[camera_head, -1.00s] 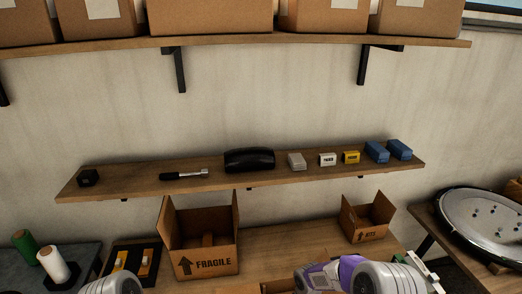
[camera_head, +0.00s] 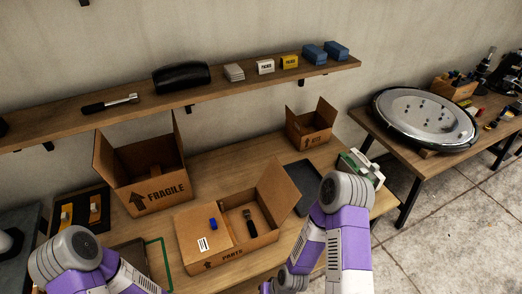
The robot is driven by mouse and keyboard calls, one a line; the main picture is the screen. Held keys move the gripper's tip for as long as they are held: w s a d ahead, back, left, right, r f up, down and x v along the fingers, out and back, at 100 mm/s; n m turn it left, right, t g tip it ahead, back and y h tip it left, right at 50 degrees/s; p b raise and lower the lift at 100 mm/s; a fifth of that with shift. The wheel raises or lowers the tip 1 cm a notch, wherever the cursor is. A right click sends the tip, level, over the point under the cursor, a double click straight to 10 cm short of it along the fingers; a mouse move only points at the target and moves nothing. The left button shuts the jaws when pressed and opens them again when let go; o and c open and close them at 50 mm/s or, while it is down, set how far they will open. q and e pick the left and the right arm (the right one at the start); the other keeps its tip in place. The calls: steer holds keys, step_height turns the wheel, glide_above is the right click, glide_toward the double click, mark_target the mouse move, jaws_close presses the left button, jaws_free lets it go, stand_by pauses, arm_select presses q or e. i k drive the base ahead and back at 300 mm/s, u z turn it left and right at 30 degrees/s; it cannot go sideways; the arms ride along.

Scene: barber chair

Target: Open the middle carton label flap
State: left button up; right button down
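The middle carton (camera_head: 236,258), marked PARTS, stands on the workbench between the FRAGILE carton and my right arm. Its left flap (camera_head: 192,229) lies flat over the left half of the opening and bears a white barcode label (camera_head: 203,244). A small blue item (camera_head: 213,224) appears to lie on this flap. The right flap (camera_head: 277,196) stands up, open. A dark-handled tool (camera_head: 250,222) shows inside the uncovered half. My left arm is at the lower left and my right arm is right of the carton. Neither gripper's fingertips can be seen.
The open FRAGILE carton (camera_head: 154,189) stands behind left, and a smaller open carton (camera_head: 311,126) behind right. A dark tray (camera_head: 302,186) and a white-green item (camera_head: 359,167) lie at right. A shelf (camera_head: 209,89) hangs above. A round disc (camera_head: 424,117) rests on another table.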

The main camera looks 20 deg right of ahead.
mark_target(201, 233)
steer(key=u, duration=3.25)
steer(key=k, duration=2.95)
steer(key=z, duration=1.45)
